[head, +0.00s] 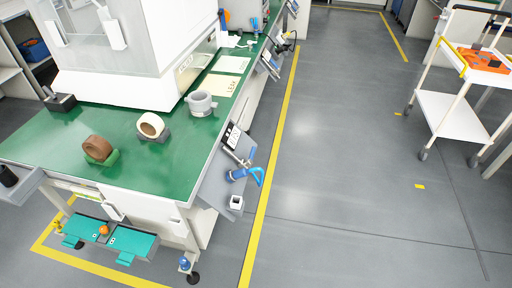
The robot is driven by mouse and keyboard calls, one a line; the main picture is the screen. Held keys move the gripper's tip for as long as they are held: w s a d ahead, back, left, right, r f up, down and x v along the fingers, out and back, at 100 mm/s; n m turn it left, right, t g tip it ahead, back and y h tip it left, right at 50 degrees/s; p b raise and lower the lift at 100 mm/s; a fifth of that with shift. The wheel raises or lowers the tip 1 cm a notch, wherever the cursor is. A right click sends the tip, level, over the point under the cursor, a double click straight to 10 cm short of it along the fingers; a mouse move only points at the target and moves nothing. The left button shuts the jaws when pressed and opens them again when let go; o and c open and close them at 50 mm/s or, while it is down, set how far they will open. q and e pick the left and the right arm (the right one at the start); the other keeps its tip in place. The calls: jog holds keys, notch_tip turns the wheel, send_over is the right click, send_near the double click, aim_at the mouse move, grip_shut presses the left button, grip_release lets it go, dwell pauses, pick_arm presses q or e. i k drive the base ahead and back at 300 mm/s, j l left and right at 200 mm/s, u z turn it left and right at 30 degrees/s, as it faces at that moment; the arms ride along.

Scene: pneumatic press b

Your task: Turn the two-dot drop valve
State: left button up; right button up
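The two-dot drop valve cannot be picked out with certainty; any dot marks are too small to read. A blue fitting (184,263) sits low by the bench's front right foot. A blue valve-like part (237,174) with a light blue hose is on the grey panel at the bench's right side. Neither of my grippers shows in the head view.
The green bench (50,136) carries a press housing, a brown roll (97,148), a cream roll (151,125) and a grey ring-shaped part (201,103). A white trolley (455,113) stands at the right. The grey floor between is clear, with yellow lines beside the bench.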

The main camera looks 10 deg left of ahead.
aim_at(249, 162)
jog(key=i, duration=0.15)
jog(key=i+l+u, duration=0.1)
jog(key=i+u, duration=0.15)
jog(key=u, duration=0.15)
jog(key=i+l+u, duration=0.2)
jog(key=u, duration=0.15)
jog(key=i, duration=0.05)
